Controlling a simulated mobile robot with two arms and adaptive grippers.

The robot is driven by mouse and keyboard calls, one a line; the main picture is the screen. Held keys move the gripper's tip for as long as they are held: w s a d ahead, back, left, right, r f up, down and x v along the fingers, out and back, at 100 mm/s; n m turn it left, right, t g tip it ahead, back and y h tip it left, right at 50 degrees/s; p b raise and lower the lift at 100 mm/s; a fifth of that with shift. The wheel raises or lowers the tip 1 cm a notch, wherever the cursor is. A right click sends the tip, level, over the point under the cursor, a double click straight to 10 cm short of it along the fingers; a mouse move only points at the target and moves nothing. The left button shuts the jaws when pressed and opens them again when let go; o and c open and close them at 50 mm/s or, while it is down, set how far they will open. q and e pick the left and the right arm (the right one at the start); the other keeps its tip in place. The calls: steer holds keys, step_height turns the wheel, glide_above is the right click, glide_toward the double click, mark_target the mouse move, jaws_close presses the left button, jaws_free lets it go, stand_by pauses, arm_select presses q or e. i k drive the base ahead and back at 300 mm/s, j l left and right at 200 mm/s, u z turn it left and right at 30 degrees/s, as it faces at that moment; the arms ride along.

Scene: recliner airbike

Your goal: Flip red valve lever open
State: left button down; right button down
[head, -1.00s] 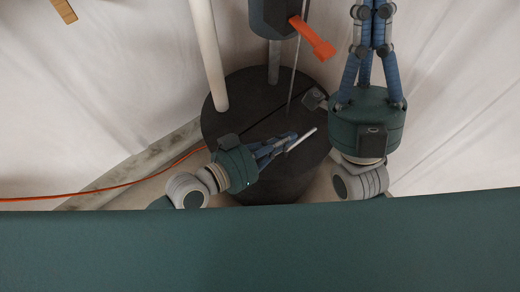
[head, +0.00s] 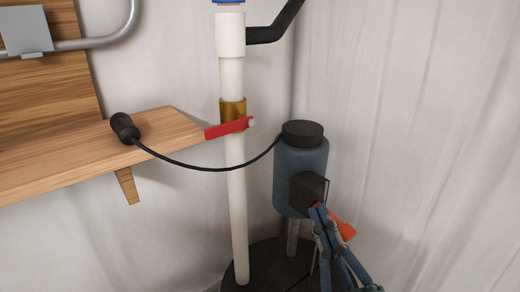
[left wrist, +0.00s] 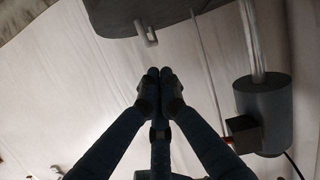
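The red valve lever (head: 229,128) sits on a brass fitting (head: 233,109) around an upright white pipe (head: 238,210) in the head view. It points left, slightly downward, across the pipe.
The blue-grey canister (head: 300,165) has a black cap, a dark box (head: 308,188) and an orange lever (head: 343,229). A black cord (head: 210,168) hangs between the canister and a black handle (head: 125,128) on a wooden shelf (head: 70,155). The front of the red lever is clear.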

mark_target(226, 128)
steer(key=k+l, duration=0.15)
steer(key=k, duration=0.35)
steer(key=k+l, duration=0.2)
steer(key=k, duration=0.25)
steer(key=k+l, duration=0.15)
steer(key=k, duration=0.35)
